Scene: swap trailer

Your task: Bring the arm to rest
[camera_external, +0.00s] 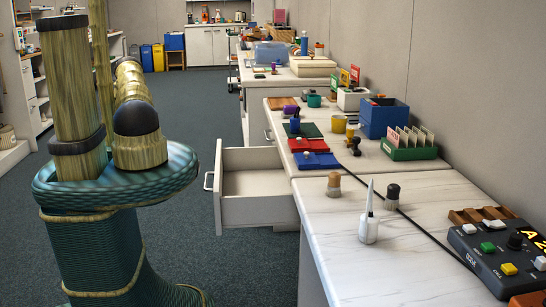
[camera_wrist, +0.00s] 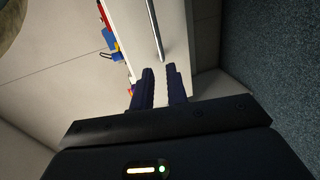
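My arm (camera_external: 137,115) shows at the left in the external view, as wood-patterned links with dark bands above a teal, rope-trimmed base. It stands over the floor, left of the counter. My gripper (camera_wrist: 161,70) shows in the wrist view with two dark fingers a short gap apart. A pale surface shows through the gap, and I see no held object. The gripper is not visible in the external view. In the wrist view a long grey bar (camera_wrist: 155,30) on a pale surface lies just beyond the fingertips; I cannot tell whether they touch it.
An open drawer (camera_external: 257,208) juts left from the marble counter (camera_external: 330,235) toward my arm. A white nozzle bottle (camera_external: 368,225), brushes, trays and a control box (camera_external: 500,252) stand on the counter. Carpet (camera_external: 215,110) is clear behind the drawer.

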